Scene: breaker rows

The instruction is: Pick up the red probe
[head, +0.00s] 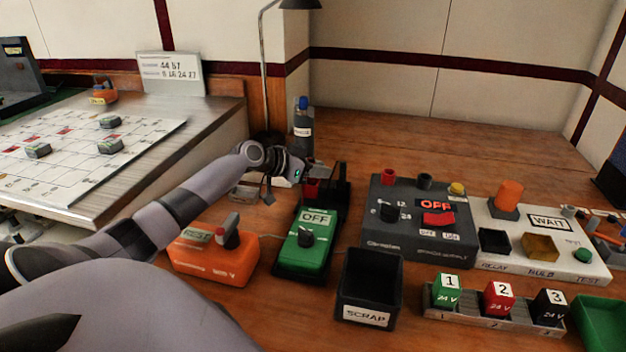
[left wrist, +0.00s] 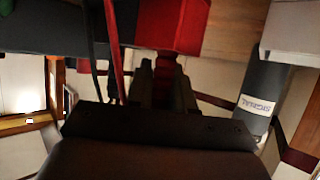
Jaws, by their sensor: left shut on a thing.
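My left gripper (head: 296,172) is at the back end of the green meter marked OFF (head: 305,240), over a red and black block (head: 312,188). In the left wrist view, the fingers of the left gripper (left wrist: 164,88) are shut on the narrow red probe (left wrist: 165,66). The red and black block (left wrist: 185,22) is close past the fingertips; I cannot tell whether the probe still sits in it. A red lead and a dark lead run beside the fingers. In the head view the gripper mostly hides the probe. My right gripper is out of view.
An orange box (head: 212,262) is left of the meter, a black SCRAP bin (head: 368,285) right of it. A dark power unit (head: 415,243) and a WAIT panel (head: 592,262) stand further right.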

